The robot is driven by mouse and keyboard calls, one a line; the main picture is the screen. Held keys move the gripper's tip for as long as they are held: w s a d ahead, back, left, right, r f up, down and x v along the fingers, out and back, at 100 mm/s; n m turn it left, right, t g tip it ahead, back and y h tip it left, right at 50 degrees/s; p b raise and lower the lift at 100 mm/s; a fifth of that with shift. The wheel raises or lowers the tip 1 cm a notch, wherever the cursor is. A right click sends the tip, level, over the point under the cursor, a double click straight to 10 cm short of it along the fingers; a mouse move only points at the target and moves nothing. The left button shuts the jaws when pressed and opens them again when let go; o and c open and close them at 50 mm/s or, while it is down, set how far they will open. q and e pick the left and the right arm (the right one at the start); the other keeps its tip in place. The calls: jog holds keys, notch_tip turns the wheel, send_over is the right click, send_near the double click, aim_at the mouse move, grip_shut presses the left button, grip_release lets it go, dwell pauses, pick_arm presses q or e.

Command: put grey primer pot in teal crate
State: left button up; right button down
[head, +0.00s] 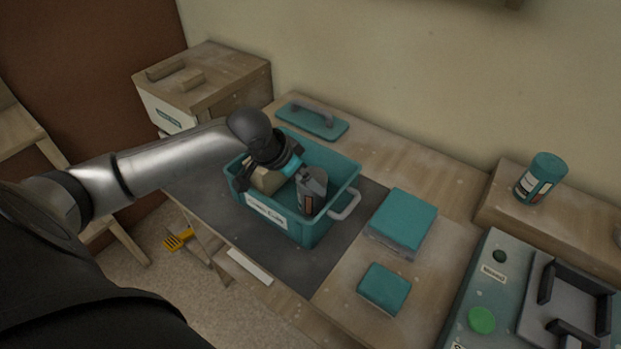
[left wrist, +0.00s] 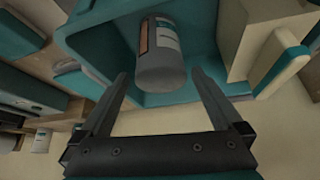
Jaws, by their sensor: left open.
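The grey primer pot (head: 313,192), with an orange and white label, is inside the teal crate (head: 311,232), near its right end. My left gripper (head: 270,170) is over the crate, to the left of the pot. In the left wrist view, the pot (left wrist: 160,70) lies ahead between the spread fingers of my left gripper (left wrist: 160,78), with gaps on both sides. The gripper is open and holds nothing. The pot's contact with the crate floor is hidden. My right gripper is not in view.
A tan block (head: 266,182) is also in the crate. A teal lid (head: 312,122) lies behind it. Teal boxes (head: 404,219) and (head: 384,288) stand to the right. A teal tin (head: 540,178) stands on a wooden ledge. A green machine (head: 490,290) fills the lower right.

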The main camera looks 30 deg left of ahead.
pick_arm(q)
jog(key=d+p+v, duration=0.1)
jog(key=v, duration=0.6)
jog(key=shift+a+r+p, duration=0.15)
jog(key=shift+a+p, duration=0.2)
jog(key=shift+a, duration=0.15)
